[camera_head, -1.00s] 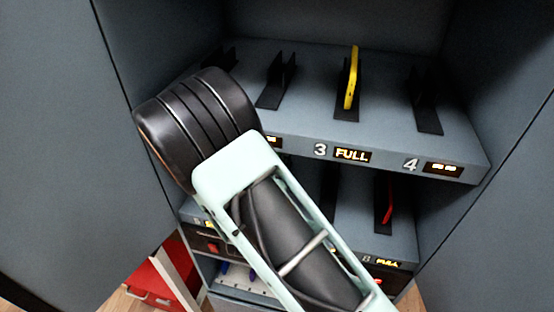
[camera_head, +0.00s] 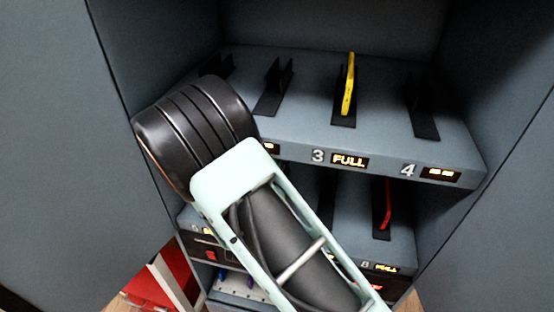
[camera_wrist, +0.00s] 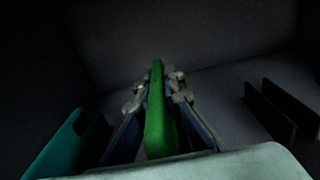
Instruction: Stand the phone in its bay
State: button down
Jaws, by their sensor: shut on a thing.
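In the wrist view a green phone (camera_wrist: 157,115) stands on edge between the two fingers of my gripper (camera_wrist: 158,88), which is shut on it. A teal phone (camera_wrist: 60,142) stands to the left in a black holder. A black two-walled holder (camera_wrist: 272,110) to the right is empty. Whether the green phone's lower edge touches a bay is hidden. In the head view my arm covers the gripper and the green phone.
In the head view a yellow phone (camera_head: 348,85) stands in the upper shelf's bay 3, marked FULL. Bay 4 (camera_head: 422,110) looks empty. A red phone (camera_head: 387,203) stands on the lower shelf. Cabinet walls (camera_head: 500,130) close in both sides. A red box (camera_head: 150,285) sits at lower left.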

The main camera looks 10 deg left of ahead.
jog(key=shift+f, duration=0.2)
jog(key=shift+f+b, duration=1.65)
jog(key=shift+f, duration=0.15)
jog(key=shift+f, duration=0.2)
jog(key=c, duration=2)
grip_release()
jog(key=shift+o, duration=0.2)
